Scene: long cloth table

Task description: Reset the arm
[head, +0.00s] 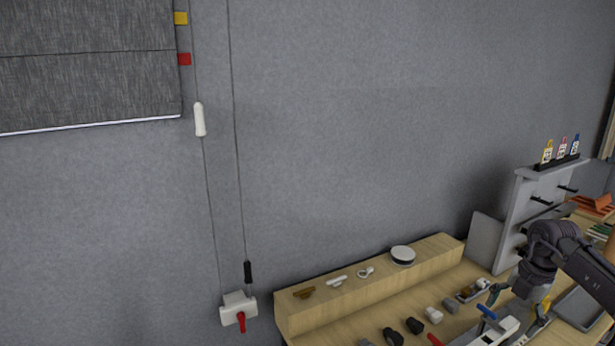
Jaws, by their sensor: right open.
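My right arm comes in from the lower right, dark grey, and ends in the right gripper (520,290) over the right part of the table. The gripper is open and points down above a cluster of small tools. I see nothing held in it, though its fingertips are small and partly lost among the tools. My left gripper is not in view.
A wooden step (370,288) along the table's back carries small fittings and a round white disc (403,254). A grey peg panel (530,215) with small bottles on top stands near my right arm. A white wall box (238,308) with cords hangs left.

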